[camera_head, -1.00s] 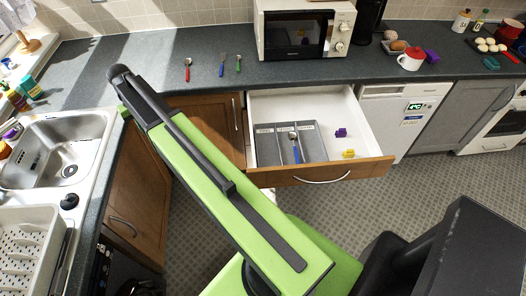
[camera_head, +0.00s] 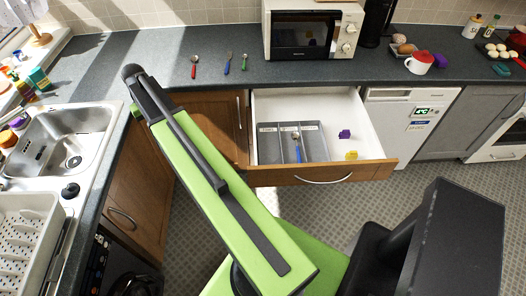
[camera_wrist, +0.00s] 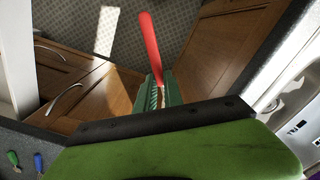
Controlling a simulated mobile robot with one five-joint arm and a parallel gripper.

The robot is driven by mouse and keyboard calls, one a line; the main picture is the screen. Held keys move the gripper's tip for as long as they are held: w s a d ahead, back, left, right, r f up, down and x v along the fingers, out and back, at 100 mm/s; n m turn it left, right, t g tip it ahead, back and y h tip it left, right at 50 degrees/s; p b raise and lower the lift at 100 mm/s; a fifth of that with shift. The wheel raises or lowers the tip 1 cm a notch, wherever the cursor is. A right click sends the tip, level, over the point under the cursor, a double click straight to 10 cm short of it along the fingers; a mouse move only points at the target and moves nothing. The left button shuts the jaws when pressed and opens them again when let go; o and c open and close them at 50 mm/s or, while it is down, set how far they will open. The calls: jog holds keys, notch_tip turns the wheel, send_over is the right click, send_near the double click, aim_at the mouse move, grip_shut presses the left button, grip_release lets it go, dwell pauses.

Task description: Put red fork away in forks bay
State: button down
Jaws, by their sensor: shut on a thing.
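My gripper (camera_wrist: 163,92) is shut on a red-handled utensil, taken as the red fork (camera_wrist: 148,42). Its red handle sticks up and away from the green jaws in the wrist view; its other end is hidden at the jaws. The gripper and fork are hidden behind my arm in the head view. The open drawer (camera_head: 374,150) holds a grey tray (camera_head: 268,162) with three lengthwise compartments, each with a label too small to read. A blue-handled spoon (camera_head: 298,152) lies in the tray, apparently in the middle compartment. The left and right compartments look empty.
A red-handled spoon (camera_head: 194,68), a blue-handled utensil (camera_head: 228,66) and a green-handled utensil (camera_head: 244,64) lie on the counter (camera_head: 120,75). Purple (camera_head: 345,134) and yellow (camera_head: 351,155) items lie in the drawer beside the tray. A microwave (camera_head: 305,34) stands behind. The sink (camera_head: 75,140) is left.

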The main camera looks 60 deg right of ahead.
jog(key=s+d+f+m+b, duration=0.2)
jog(key=s+d+f+m, duration=0.1)
jog(key=s+d, duration=1.05)
jog(key=m+b, duration=0.3)
jog(key=m, duration=0.1)
send_near(266, 150)
notch_tip(266, 150, down, 7)
jog(key=b, duration=1)
jog(key=shift+b, duration=0.4)
jog(key=c, duration=1.7)
grip_release()
jog(key=shift+r, duration=0.15)
jog(key=shift+c, duration=0.2)
notch_tip(266, 150, up, 13)
jog(key=p, duration=1.3)
